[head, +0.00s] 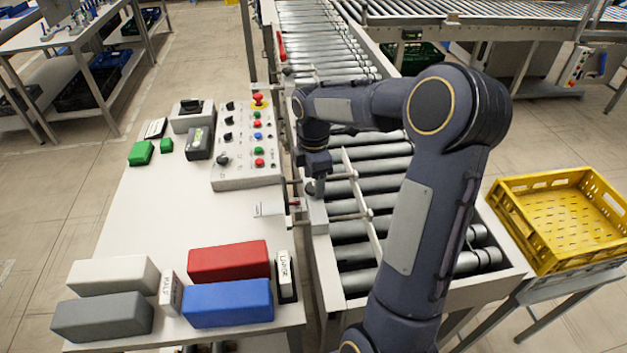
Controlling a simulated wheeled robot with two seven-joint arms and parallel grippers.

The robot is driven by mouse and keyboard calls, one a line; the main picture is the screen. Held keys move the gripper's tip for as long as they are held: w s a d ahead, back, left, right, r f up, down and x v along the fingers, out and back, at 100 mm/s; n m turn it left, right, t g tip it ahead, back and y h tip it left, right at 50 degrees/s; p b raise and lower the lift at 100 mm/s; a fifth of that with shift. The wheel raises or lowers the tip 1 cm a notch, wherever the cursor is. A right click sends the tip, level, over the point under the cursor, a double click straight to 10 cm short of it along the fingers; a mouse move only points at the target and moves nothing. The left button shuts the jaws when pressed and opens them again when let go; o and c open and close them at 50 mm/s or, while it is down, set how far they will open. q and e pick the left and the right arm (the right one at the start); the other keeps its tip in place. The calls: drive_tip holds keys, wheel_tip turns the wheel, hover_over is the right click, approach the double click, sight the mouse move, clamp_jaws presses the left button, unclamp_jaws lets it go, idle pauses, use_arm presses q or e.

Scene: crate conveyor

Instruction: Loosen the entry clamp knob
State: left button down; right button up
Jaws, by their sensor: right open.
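My right arm reaches over the roller conveyor (352,285). My right gripper (317,184) points down at the conveyor's left side rail, near the front end of the guide rail (362,205). It is open. A small dark knob-like part (312,189) shows at the fingertips, just above a pale bracket on the side rail. It looks like the clamp knob, but the gripper largely hides it, and I cannot tell whether the fingers touch it. Another dark knob (288,71) sits farther back on the same side rail. My left gripper is out of view.
A control panel (240,178) with a red stop button stands on the white table (160,222), left of the gripper. Red (228,261), blue (228,303), white and grey blocks lie at the table's front. A yellow crate (520,235) stands on a stand at right.

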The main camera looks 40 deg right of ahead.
sight(313, 187)
wheel_tip(313, 187, up, 7)
drive_tip(key=shift+f+b, duration=0.1)
drive_tip(key=shift+b, duration=0.2)
drive_tip(key=shift+a, duration=0.1)
idle(0.4)
